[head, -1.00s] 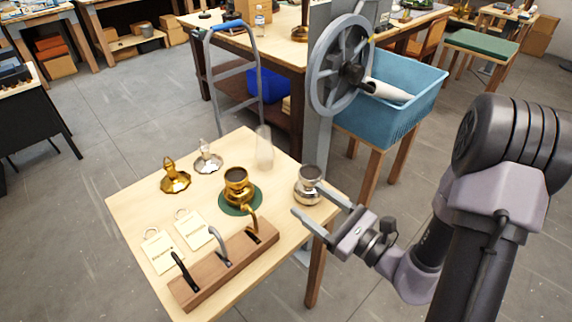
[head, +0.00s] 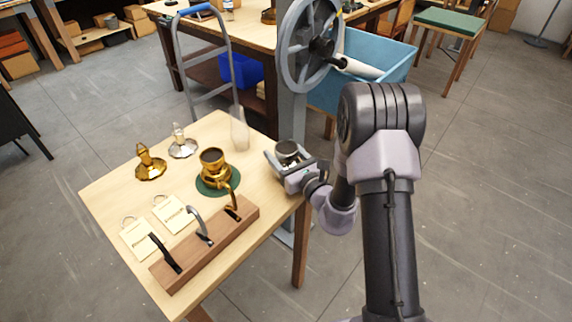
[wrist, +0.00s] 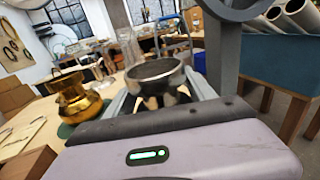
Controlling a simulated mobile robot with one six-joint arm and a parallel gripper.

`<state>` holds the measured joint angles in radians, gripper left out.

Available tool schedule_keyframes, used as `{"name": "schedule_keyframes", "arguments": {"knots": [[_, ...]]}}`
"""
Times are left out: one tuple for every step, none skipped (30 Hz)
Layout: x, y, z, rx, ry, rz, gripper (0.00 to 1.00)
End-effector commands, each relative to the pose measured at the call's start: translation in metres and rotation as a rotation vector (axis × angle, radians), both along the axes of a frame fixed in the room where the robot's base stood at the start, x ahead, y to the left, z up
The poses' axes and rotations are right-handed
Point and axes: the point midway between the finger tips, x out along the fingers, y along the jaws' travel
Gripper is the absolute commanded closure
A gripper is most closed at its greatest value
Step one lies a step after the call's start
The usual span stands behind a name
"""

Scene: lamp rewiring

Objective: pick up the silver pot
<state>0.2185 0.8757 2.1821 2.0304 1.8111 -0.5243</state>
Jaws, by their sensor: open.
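The silver pot (head: 287,149) stands at the right edge of the wooden table (head: 110,190), its dark round mouth facing up. My gripper (head: 284,157) is at the pot with a finger on either side of it, and partly hides its lower body in the head view. In the wrist view the silver pot (wrist: 156,78) sits between the two open fingers (wrist: 160,88). I cannot tell whether either finger touches it.
A gold pot (head: 213,165) stands on a green disc left of the silver pot. A gold lidded piece (head: 150,165), a silver one (head: 182,145) and a clear glass piece (head: 239,130) stand farther back. A wooden rack with handles (head: 205,245) lies in front. A grey post with a wheel (head: 312,45) rises behind.

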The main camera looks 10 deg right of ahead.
Motion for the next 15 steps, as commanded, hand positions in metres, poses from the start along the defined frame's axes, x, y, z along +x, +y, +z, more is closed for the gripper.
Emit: {"name": "schedule_keyframes", "arguments": {"knots": [[0.0045,0.0022,-0.0002,0.0,-0.002,0.002,0.37],[0.0062,0.0028,-0.0002,-0.001,-0.001,0.001,0.37],[0.0073,0.003,-0.0002,0.0,0.0,0.0,0.37],[0.0076,0.0029,-0.0001,0.001,0.0,0.0,0.37],[0.0075,0.0028,0.0,0.001,0.001,0.0,0.37],[0.0073,0.0027,0.0001,0.001,0.001,0.0,0.37],[0.0072,0.0026,0.0001,0.001,0.001,0.0,0.37],[0.0072,0.0026,0.0001,0.001,0.0,0.0,0.37],[0.0071,0.0026,0.0002,0.001,0.0,0.0,0.44],[0.0071,0.0026,0.0002,0.001,0.0,0.0,0.5],[0.007,0.0026,0.0002,0.001,0.0,0.0,0.56],[0.007,0.0026,0.0002,0.0,0.0,0.0,0.64],[0.007,0.0026,0.0002,0.0,0.0,0.0,0.7],[0.007,0.0025,0.0002,0.0,0.0,0.0,0.76],[0.007,0.0025,0.0002,0.0,0.0,0.0,0.84]]}}
